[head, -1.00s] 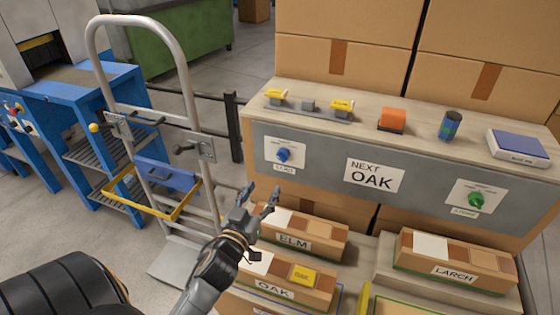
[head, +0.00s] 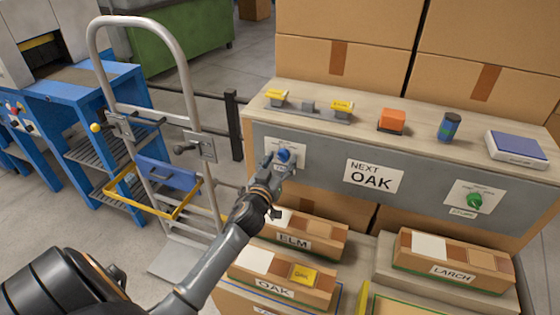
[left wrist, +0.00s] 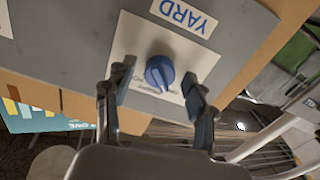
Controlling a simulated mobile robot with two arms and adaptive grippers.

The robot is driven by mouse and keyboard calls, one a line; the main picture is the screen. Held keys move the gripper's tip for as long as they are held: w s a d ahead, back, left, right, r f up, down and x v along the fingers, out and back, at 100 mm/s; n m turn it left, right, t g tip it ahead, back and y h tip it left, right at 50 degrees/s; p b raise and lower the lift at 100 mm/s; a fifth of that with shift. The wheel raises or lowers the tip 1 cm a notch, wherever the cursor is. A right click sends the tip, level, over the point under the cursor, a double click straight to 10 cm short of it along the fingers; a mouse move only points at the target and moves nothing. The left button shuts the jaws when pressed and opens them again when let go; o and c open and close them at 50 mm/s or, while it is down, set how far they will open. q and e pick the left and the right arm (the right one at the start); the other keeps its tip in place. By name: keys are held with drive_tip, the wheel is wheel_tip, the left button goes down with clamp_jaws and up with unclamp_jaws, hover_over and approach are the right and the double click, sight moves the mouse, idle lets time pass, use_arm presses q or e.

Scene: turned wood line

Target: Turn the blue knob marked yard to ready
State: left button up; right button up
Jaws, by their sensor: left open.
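The blue knob (head: 284,155) sits on a white plate on the grey front panel of the bench. In the left wrist view the blue knob (left wrist: 160,72) shows whole, with the label YARD (left wrist: 184,17) beside its plate. My left gripper (head: 281,163) is in front of the knob and partly covers its plate. In the left wrist view my left gripper (left wrist: 158,95) is open, one finger on each side of the knob, with gaps to it. The small print on the plate is too blurred to read. My right gripper is out of view.
A green knob (head: 474,202) is at the panel's right, with a NEXT OAK sign (head: 374,178) between. Boxes marked ELM (head: 304,238), OAK (head: 275,281) and LARCH (head: 455,262) lie below. A hand truck (head: 190,110) stands at the left.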

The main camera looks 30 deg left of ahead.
use_arm(q)
drive_tip(key=c, duration=1.2)
drive_tip(key=shift+o, duration=0.2)
drive_tip(key=shift+m, duration=0.3)
drive_tip(key=m, duration=0.3)
drive_tip(key=shift+p, duration=0.3)
drive_tip(key=m, duration=0.5)
